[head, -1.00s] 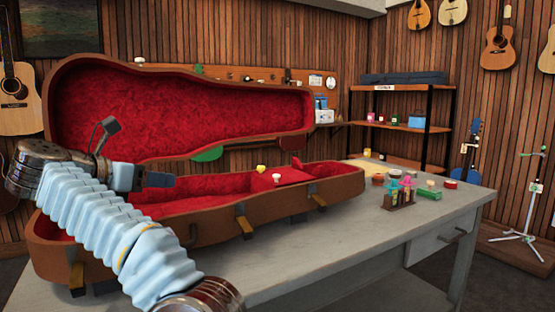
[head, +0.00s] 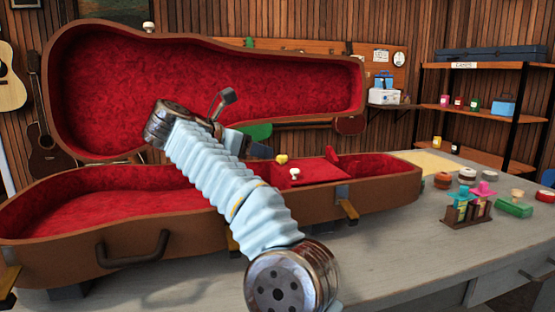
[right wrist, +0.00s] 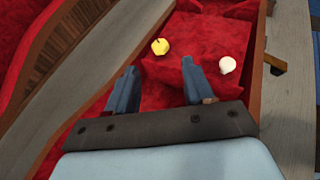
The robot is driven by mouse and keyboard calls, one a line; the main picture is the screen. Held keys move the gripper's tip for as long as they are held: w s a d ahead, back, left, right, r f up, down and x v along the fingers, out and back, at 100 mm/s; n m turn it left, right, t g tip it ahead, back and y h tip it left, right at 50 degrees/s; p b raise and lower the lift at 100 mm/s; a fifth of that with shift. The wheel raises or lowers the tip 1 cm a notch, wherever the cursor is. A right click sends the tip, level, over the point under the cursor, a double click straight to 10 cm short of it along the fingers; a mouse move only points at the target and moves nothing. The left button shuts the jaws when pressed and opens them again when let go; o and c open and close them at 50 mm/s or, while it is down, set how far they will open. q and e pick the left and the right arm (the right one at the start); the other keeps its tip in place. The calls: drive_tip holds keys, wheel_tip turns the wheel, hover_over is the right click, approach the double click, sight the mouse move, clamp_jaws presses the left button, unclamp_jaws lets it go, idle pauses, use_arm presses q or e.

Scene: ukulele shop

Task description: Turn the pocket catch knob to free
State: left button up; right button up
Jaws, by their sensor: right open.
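The open brown instrument case (head: 230,232) has a red plush lining and stands on the grey table. Inside, at its right part, is a red pocket panel (head: 318,172). A white knob (head: 295,173) sits on the panel; it also shows in the right wrist view (right wrist: 227,65). A yellow knob (head: 281,159) sits just beyond the panel's left edge and shows in the right wrist view (right wrist: 160,46). I cannot tell which is the catch knob. My right gripper (right wrist: 159,66) is open and empty above the lining, short of both knobs. My left gripper is not in view.
The raised case lid (head: 210,90) stands behind my right arm. A shelf (head: 480,115) stands behind.

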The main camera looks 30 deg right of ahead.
sight(282, 157)
drive_tip(key=x, duration=0.7)
drive_tip(key=shift+d+f, duration=0.1)
drive_tip(key=shift+d, duration=0.2)
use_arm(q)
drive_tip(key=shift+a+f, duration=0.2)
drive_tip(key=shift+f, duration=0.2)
